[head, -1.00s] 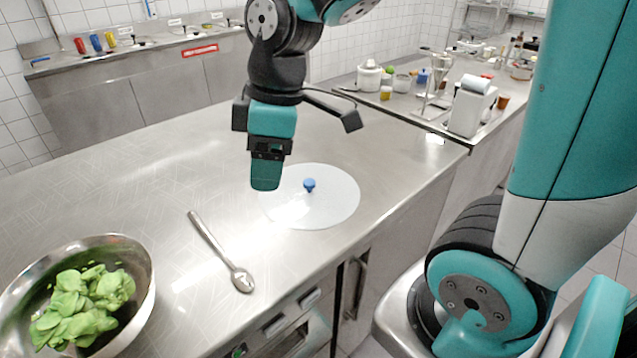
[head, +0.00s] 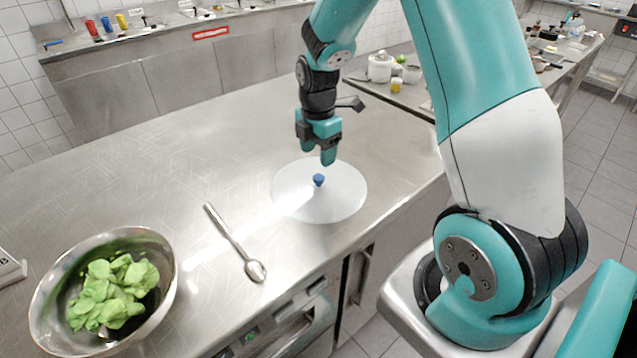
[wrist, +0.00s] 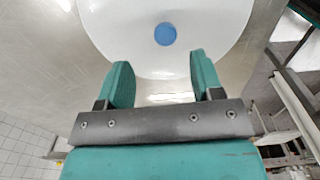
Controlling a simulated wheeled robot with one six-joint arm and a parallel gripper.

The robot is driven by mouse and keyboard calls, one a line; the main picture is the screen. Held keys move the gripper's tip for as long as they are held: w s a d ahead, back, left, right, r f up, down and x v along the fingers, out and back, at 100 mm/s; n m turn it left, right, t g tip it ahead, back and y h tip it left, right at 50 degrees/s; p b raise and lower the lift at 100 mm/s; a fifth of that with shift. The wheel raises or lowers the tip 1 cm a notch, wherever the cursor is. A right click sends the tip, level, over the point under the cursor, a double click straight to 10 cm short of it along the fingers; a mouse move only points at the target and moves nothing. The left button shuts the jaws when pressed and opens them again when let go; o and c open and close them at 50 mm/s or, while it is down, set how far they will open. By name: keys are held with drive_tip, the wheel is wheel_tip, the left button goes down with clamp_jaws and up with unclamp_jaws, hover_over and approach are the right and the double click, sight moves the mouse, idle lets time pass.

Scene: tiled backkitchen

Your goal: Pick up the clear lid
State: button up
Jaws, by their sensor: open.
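The clear lid (head: 340,205) is a pale, see-through disc with a small blue knob (head: 318,180) at its middle. It lies flat on the steel counter near the front edge. My gripper (head: 329,158) is above the lid's far part, pointing down, close to the knob in the head view. In the wrist view, my gripper (wrist: 160,75) is open with nothing between its two teal fingers. The lid (wrist: 110,30) and its blue knob (wrist: 166,34) show just beyond the fingertips there. The gap between the fingers and the knob is hard to judge.
A metal spoon (head: 235,243) lies left of the lid. The counter behind the lid is clear. A side counter (head: 415,98) holds a white pot (head: 380,67).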

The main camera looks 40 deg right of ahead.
sight(319, 176)
wheel_tip(319, 176, down, 2)
drive_tip(key=shift+s+a+f+p, duration=0.1)
drive_tip(key=shift+f+p, duration=0.2)
drive_tip(key=shift+f, duration=0.6)
drive_tip(key=shift+s+d+f+p, duration=0.15)
drive_tip(key=shift+f+p, duration=0.2)
drive_tip(key=shift+f, duration=0.6)
drive_tip(key=shift+s+a+f+p, duration=0.15)
drive_tip(key=shift+f+p, duration=0.15)
drive_tip(key=shift+f, duration=0.6)
drive_tip(key=c, duration=1)
